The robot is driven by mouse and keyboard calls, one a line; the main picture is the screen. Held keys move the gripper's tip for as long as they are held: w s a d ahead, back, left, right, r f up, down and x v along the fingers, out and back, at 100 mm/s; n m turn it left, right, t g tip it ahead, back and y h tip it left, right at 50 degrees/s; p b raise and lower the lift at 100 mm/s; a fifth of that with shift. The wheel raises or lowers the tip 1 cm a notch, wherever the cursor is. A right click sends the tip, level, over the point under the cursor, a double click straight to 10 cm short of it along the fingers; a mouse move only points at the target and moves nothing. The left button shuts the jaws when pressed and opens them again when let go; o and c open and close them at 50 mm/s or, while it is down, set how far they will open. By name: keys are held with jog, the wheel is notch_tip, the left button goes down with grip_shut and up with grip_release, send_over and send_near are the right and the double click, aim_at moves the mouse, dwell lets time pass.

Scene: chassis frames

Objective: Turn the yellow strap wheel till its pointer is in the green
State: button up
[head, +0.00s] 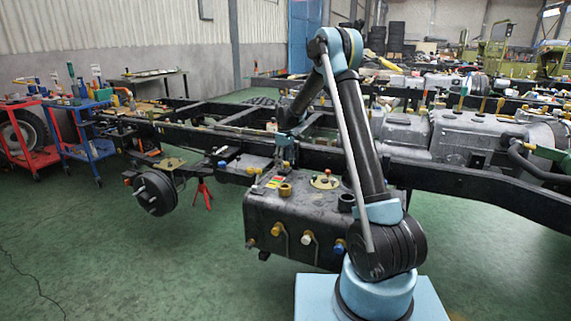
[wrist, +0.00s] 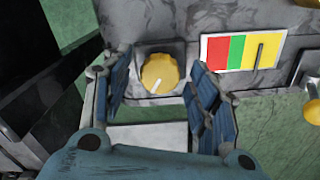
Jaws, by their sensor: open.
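The yellow strap wheel (wrist: 160,73) is a round ridged knob on a worn grey block, near the middle of the wrist view. A white line on it points down and slightly left. Right of it is a plate with red, green and yellow bands (wrist: 238,49). A dark upright mark stands in the yellow band, not in the green. My gripper (wrist: 160,64) is open, with one blue padded finger on each side of the wheel and visible gaps. In the head view my gripper (head: 284,152) is low over the chassis; I cannot make out the wheel there.
A grey tank (head: 300,222) with coloured caps is below my gripper. The dark chassis rail (head: 470,185) runs behind my arm. Another yellow knob (wrist: 312,112) is at the right edge of the wrist view. Tool carts (head: 85,130) stand far left; the green floor in front is clear.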

jog(key=c, duration=1.1)
jog(key=shift+o, duration=0.2)
jog(key=shift+d, duration=0.15)
jog(key=shift+a+m, duration=0.2)
jog(key=shift+m, duration=0.3)
jog(key=shift+w+m, duration=0.1)
jog(key=shift+m, duration=2.8)
